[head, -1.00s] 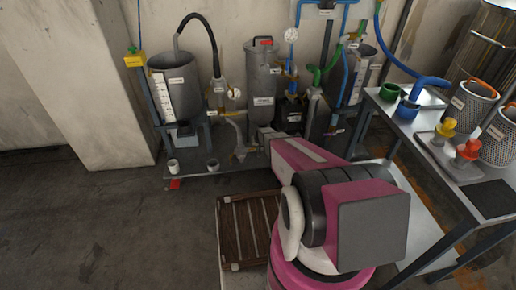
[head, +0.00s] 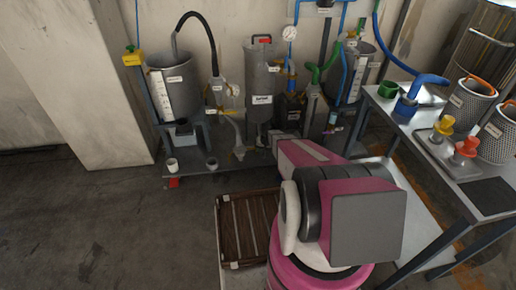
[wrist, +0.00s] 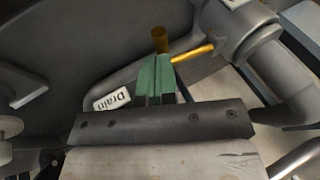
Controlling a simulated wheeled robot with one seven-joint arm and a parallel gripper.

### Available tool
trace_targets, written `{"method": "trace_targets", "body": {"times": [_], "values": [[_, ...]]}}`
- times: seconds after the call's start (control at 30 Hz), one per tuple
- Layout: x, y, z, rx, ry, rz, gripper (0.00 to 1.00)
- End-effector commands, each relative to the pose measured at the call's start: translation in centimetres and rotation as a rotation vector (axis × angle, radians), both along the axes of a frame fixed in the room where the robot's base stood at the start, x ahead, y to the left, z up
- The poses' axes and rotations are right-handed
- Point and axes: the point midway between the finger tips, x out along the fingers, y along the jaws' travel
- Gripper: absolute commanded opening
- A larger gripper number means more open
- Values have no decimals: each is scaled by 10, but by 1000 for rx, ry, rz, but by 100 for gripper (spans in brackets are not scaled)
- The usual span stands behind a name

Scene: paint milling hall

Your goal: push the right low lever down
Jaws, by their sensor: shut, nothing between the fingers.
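In the wrist view my gripper (wrist: 155,82) is shut, its green fingertips together and empty. An orange-yellow lever part (wrist: 160,40) stands just beyond the tips, and a yellow bar (wrist: 193,52) runs from beside the tips to a grey valve body (wrist: 240,25). I cannot tell whether these are one lever, nor whether the tips touch it. A white label reading "Drain" (wrist: 112,99) appears upside down left of the fingers. In the head view my arm hides the gripper and the right low lever.
A grey cylinder vessel (head: 262,80) and a left tank (head: 175,88) stand on a low rig by the wall. A metal table (head: 425,125) with baskets and yellow and red knobs is at the right. A slatted wooden pallet (head: 243,230) lies near my base. Floor at left is clear.

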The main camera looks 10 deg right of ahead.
Motion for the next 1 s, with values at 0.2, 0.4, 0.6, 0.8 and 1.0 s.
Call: {"method": "trace_targets", "body": {"times": [0.2,0.4,0.6,0.8,1.0], "values": [[1,-3,-14,136,-4,-1,0],[1,-3,-21,207,-7,0,0],[0,-2,-32,205,-6,1,0],[0,1,-46,204,-6,1,0],[1,5,-58,205,-7,0,0]]}}
